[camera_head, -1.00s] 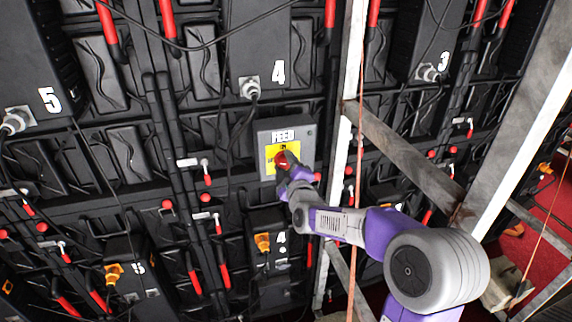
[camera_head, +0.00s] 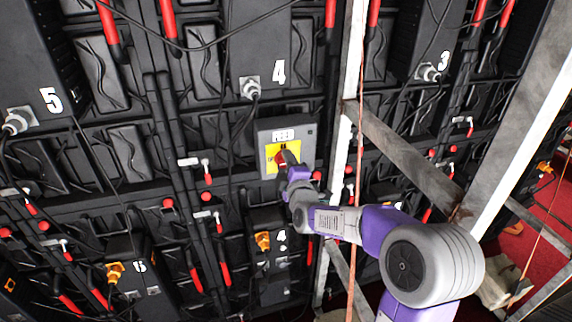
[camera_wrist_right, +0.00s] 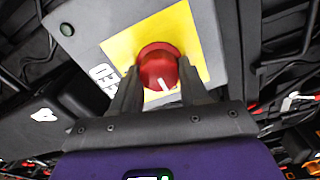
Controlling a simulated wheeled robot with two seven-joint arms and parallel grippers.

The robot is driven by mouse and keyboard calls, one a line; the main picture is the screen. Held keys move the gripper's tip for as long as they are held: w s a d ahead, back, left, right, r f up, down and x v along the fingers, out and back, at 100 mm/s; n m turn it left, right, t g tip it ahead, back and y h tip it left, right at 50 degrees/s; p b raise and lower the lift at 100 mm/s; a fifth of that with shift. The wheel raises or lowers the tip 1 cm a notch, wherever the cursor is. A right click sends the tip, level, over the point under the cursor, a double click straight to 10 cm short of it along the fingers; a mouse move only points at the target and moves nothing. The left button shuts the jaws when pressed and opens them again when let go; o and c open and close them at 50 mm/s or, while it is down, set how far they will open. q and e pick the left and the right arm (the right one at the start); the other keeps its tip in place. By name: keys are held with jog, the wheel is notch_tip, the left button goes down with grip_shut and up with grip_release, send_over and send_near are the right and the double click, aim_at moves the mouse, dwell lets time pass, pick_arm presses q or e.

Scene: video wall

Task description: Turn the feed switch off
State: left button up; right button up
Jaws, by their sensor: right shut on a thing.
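The feed switch is a grey box (camera_head: 307,143) labelled FEED on the panel wall, with a yellow plate (camera_head: 270,153) and a red round knob (camera_head: 281,158). In the right wrist view the knob (camera_wrist_right: 158,62) fills the space between the dark fingers, and a short white mark shows on its lower face. My right gripper (camera_head: 287,160) is shut on the knob, one finger on each side, and partly covers it in the head view. The lettering on the yellow plate is too small to read. My left gripper is not in view.
A white metal post (camera_head: 347,100) stands just right of the switch, with a diagonal beam (camera_head: 405,155) behind my right arm. Cables hang left of the box from the cabinet marked 4 (camera_head: 262,45). Red-handled latches (camera_head: 207,172) cover the wall around.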

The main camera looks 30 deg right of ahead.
jog(key=o, duration=1.1)
jog(key=shift+c, duration=0.2)
jog(key=v, duration=0.7)
jog(key=shift+s, duration=0.3)
